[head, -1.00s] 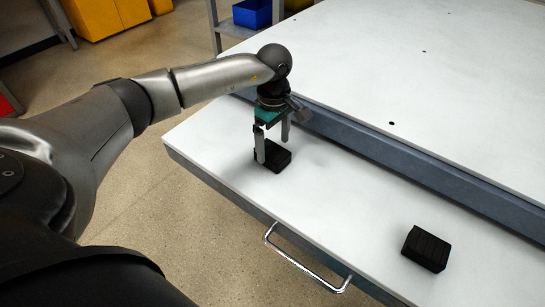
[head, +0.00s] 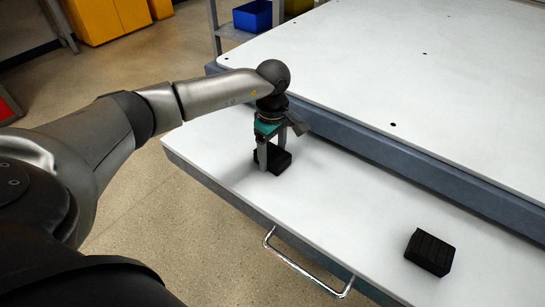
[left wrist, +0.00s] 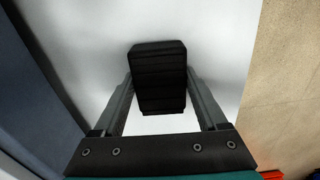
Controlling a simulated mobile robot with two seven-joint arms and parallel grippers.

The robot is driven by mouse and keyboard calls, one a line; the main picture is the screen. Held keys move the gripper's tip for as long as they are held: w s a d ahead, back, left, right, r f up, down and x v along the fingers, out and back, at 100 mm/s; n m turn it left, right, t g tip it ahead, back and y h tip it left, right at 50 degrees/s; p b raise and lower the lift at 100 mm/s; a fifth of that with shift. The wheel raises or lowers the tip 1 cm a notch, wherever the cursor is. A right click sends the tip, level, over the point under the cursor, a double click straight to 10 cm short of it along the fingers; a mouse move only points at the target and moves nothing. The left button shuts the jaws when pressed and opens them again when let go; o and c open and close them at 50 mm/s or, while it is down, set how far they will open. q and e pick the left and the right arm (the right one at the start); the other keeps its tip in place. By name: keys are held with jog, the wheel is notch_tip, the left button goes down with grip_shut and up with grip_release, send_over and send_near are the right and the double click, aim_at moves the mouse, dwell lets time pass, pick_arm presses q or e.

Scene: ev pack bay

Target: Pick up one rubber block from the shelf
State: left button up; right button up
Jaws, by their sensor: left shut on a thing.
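A black ribbed rubber block (head: 283,163) is on the white shelf (head: 335,205), near its left end. My left gripper (head: 268,157) comes down on it from above and is shut on it. In the left wrist view the same block (left wrist: 158,78) sits between the two fingers of my left gripper (left wrist: 158,92). I cannot tell whether the block still touches the shelf. A second black rubber block (head: 430,252) lies on the shelf at the lower right, apart from the gripper. My right gripper is not in view.
A blue-grey raised edge (head: 400,154) runs behind the shelf, with a large white top (head: 400,65) above it. A metal handle (head: 305,270) sticks out at the shelf's front. The shelf between the blocks is clear.

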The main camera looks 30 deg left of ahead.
pick_arm(q)
jog(key=c, duration=0.9)
jog(key=shift+r, duration=0.1)
